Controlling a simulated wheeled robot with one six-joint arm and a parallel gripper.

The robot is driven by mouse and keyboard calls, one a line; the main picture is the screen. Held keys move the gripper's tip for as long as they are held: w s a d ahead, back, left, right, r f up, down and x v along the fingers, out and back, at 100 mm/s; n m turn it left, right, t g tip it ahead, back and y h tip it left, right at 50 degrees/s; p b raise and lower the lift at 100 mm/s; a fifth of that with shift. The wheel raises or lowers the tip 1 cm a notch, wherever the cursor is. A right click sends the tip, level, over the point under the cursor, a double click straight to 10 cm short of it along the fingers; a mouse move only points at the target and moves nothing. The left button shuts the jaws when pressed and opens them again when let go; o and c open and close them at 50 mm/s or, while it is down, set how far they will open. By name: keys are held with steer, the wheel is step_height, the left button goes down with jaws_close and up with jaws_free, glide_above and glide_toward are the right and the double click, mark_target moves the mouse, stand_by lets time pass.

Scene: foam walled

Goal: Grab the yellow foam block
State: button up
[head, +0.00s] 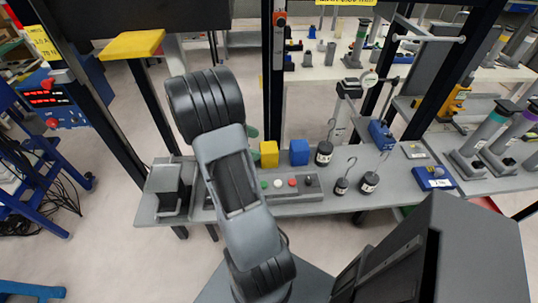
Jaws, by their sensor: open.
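A yellow foam block (269,154), a small cube, sits on the grey bench (330,201) in the middle of the head view. It stands just right of my raised arm, whose links pass close to its left side in the picture. A blue block (299,152) of similar size stands just to its right, with a narrow gap. My gripper does not show; only thick dark joints and a grey link of my arm are in view.
A button panel (288,184) lies in front of the blocks. Hooked black weights (369,182) stand to the right. A dark upright post (273,80) rises behind the blocks. A yellow-topped stand (132,45) is at the left. A grey device (167,188) sits at the bench's left end.

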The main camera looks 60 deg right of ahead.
mark_target(268, 147)
steer(key=shift+x, duration=3)
steer(key=shift+w+d, duration=0.15)
steer(key=c, duration=1)
